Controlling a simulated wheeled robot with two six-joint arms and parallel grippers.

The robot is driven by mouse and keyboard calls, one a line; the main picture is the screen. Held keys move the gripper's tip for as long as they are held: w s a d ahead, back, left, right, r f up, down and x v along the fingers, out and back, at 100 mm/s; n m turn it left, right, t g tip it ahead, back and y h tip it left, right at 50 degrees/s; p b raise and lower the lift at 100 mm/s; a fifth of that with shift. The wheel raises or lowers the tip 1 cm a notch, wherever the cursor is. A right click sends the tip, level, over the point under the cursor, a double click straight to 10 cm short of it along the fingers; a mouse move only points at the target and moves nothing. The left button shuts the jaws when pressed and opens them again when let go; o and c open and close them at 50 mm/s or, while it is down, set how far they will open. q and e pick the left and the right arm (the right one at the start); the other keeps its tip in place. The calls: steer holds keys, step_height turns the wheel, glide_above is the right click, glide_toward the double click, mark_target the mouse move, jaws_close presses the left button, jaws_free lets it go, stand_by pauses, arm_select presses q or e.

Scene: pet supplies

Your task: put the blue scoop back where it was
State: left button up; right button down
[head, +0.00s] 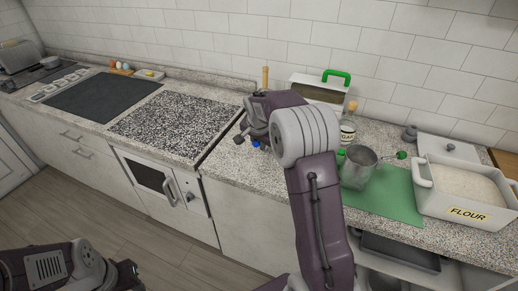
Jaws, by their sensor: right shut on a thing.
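My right gripper (251,132) is over the counter between the speckled board and the bin with the green handle, partly hidden by my own wrist. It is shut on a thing. A small bit of blue, seemingly the blue scoop (256,143), shows at its fingers; the rest is hidden, and I cannot tell whether it touches the counter. My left gripper (128,275) is low at the bottom left, over the floor, and its jaws are not clear.
The flour container (430,207), a metal cup (357,171) and a green mat (398,205) are at the right. A sugar jar (348,132) and a bin with a green handle (336,75) stand behind. The speckled board (170,122) at the left is bare.

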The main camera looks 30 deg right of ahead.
step_height(320, 180, down, 2)
steer(key=shift+w+f, duration=0.1)
steer(key=shift+f, duration=0.35)
steer(key=shift+f, duration=0.1)
steer(key=c, duration=1.3)
jaws_free()
